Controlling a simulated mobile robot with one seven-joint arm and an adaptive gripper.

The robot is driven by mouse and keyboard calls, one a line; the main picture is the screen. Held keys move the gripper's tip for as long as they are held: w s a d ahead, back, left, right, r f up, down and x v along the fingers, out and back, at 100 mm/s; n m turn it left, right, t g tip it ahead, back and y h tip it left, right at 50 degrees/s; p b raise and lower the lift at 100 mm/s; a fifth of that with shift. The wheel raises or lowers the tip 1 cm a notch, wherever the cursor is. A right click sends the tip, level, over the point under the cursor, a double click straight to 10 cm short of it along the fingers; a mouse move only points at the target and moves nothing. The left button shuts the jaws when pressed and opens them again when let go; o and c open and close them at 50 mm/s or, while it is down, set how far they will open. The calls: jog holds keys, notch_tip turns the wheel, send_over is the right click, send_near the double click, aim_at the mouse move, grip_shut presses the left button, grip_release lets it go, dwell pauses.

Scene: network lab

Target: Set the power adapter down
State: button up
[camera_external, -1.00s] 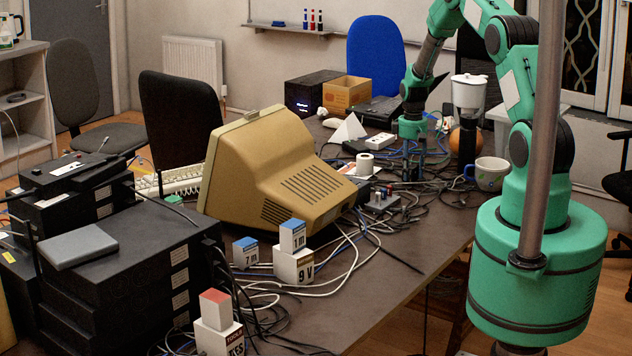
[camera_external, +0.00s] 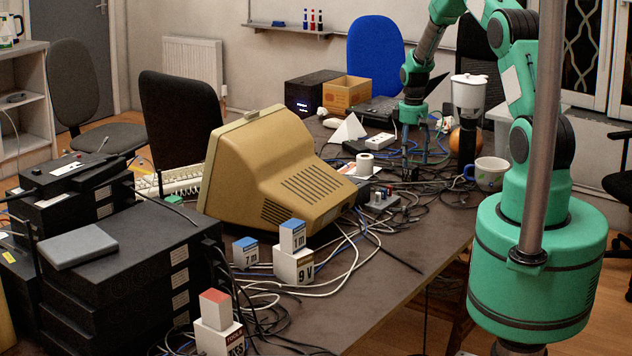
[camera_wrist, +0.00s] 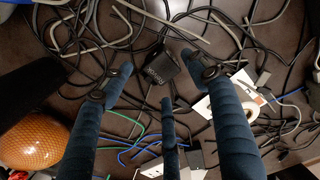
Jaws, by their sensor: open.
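The power adapter, a small black box (camera_wrist: 162,68), lies among the cables on the table in the wrist view. It shows between and just beyond my fingertips, with no finger visibly closed on it. My gripper (camera_wrist: 160,82) is open, its dark fingers spread apart. In the external view my gripper (camera_external: 413,158) points down over the cable tangle at the far part of the table. The adapter cannot be made out there among the cables.
Cables cover the table around the adapter. An orange ball (camera_wrist: 34,141), a white tape roll (camera_external: 364,164), a mug (camera_external: 490,173) and a white-topped jug (camera_external: 468,97) stand nearby. A beige monitor (camera_external: 270,170) is to the left. The table's front right is clearer.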

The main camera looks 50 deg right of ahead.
aim_at(410, 166)
notch_tip(410, 166, up, 7)
jog(key=shift+p, duration=0.45)
jog(key=shift+r, duration=0.15)
dwell(0.3)
jog(key=w+a+r+t, duration=0.1)
jog(key=a+r, duration=1.2)
jog(key=r, duration=0.4)
jog(key=s+a+r+t+h, duration=0.1)
jog(key=s+a+r, duration=0.2)
jog(key=a+r, duration=0.45)
jog(key=s+a+r+t, duration=0.1)
jog(key=s+a+r, duration=0.2)
jog(key=a+r, duration=0.4)
jog(key=s+a+r+t, duration=0.1)
jog(key=s+a+r, duration=0.5)
jog(key=s+a, duration=0.6)
jog(key=s+a+t+y, duration=0.1)
jog(key=s+a, duration=0.8)
jog(key=s, duration=0.4)
jog(key=shift+a+r+t, duration=0.15)
jog(key=shift+r+t, duration=0.15)
jog(key=shift+r, duration=0.05)
